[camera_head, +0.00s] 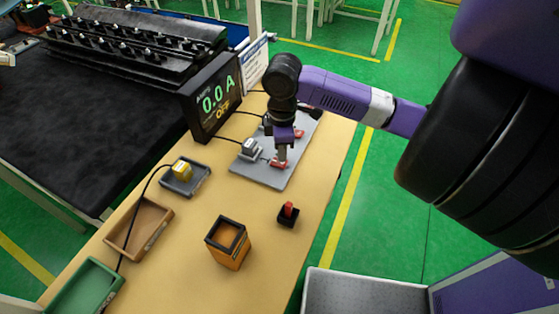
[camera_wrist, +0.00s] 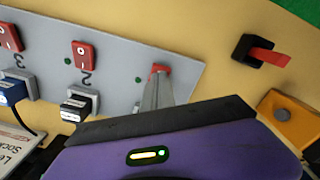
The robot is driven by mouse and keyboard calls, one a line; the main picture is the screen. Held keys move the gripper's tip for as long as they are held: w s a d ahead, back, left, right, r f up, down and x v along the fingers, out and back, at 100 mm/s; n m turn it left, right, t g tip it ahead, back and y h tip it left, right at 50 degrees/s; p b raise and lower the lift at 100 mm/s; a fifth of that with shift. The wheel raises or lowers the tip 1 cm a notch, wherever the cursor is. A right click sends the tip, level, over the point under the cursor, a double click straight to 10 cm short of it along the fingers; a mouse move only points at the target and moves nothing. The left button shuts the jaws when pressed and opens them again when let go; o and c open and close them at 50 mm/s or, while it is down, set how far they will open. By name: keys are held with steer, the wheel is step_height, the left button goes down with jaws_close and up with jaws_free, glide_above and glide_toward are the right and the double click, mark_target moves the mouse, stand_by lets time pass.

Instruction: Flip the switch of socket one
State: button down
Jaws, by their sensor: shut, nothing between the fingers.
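A grey socket panel (camera_head: 262,174) lies on the wooden table, with red switches in a row. In the wrist view, the panel (camera_wrist: 125,75) shows the switch by number 2 (camera_wrist: 83,50) and the switch by number 3 (camera_wrist: 10,38). The rightmost red switch (camera_wrist: 160,68) is at my fingertips; its number is hidden, and I cannot tell its rocker position. My gripper (camera_head: 281,157) points down at this end switch (camera_head: 278,164), its fingers shut and empty. The shut fingers (camera_wrist: 157,88) also show in the wrist view, touching or very close to the switch.
A display (camera_head: 213,97) reads 0.0 A and OFF. A grey plug (camera_head: 250,147) sits on the panel, and a yellow plug (camera_head: 182,171) in a dark tray. A small black block with a red lever (camera_head: 288,213) and an orange box (camera_head: 228,245) stand nearer. Bare table lies between them.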

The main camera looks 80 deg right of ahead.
steer(key=shift+f, duration=0.85)
stand_by(0.5)
step_height(320, 180, up, 3)
steer(key=p, duration=0.4)
steer(key=shift+f, duration=0.1)
steer(key=shift+r+p, duration=0.8)
steer(key=shift+r, duration=1.3)
